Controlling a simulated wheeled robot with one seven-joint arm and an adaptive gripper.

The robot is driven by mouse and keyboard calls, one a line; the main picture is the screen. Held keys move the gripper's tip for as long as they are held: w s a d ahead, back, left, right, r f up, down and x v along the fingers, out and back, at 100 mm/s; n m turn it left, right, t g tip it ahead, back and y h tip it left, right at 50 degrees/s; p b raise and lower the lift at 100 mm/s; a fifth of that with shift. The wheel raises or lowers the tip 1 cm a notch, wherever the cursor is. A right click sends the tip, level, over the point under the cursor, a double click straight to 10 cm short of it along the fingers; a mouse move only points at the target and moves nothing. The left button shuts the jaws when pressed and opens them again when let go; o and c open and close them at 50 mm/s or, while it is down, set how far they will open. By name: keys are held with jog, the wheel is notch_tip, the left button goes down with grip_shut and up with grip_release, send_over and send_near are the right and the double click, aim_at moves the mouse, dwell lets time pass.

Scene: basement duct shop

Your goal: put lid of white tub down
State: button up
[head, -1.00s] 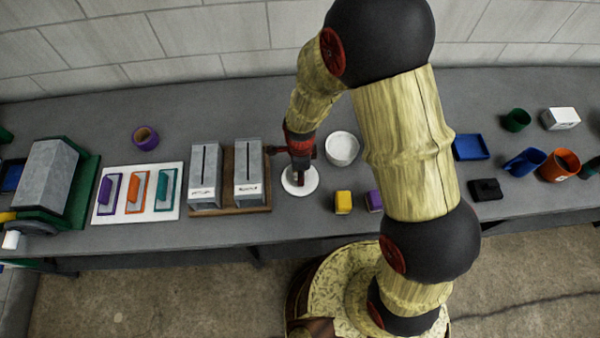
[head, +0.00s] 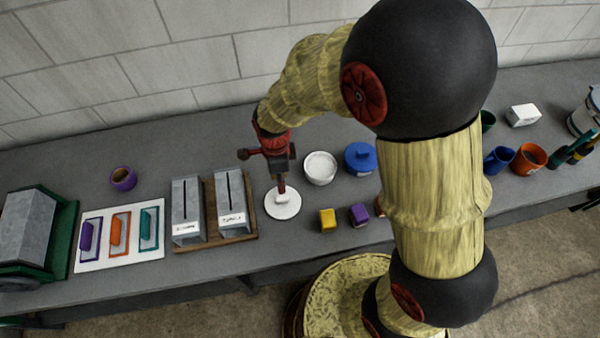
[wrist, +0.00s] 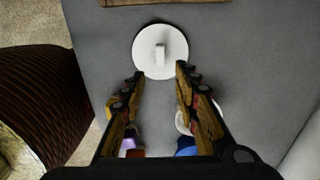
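The round white lid (head: 280,207) lies flat on the grey bench, knob up, in front of the white tub (head: 320,168). In the wrist view the lid (wrist: 150,38) is just past the fingertips, its bar-shaped knob roughly in line with the gap between them. The white tub stands open beside it, with a pale inside; in the wrist view it is mostly hidden behind the right finger. My gripper (head: 282,184) points down above the lid. In the wrist view my gripper (wrist: 160,72) has its fingers spread with nothing between them.
A wooden board with two grey slotted boxes (head: 230,200) stands close left of the lid. Bare bench lies in front of the lid.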

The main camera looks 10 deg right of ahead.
jog(key=s+d+r+n+t, duration=0.15)
jog(key=d+r+n, duration=0.25)
jog(key=r, duration=0.4)
jog(key=s+d+r+n+t, duration=0.15)
jog(key=d+r+n, duration=0.25)
jog(key=r, duration=0.5)
jog(key=s+d+r+n+t, duration=0.2)
jog(key=s+d+r+n, duration=0.5)
jog(key=s+r+n, duration=0.3)
jog(key=shift+s+t, duration=0.3)
jog(key=shift+f, duration=0.1)
notch_tip(320, 180, down, 10)
jog(key=b, duration=1)
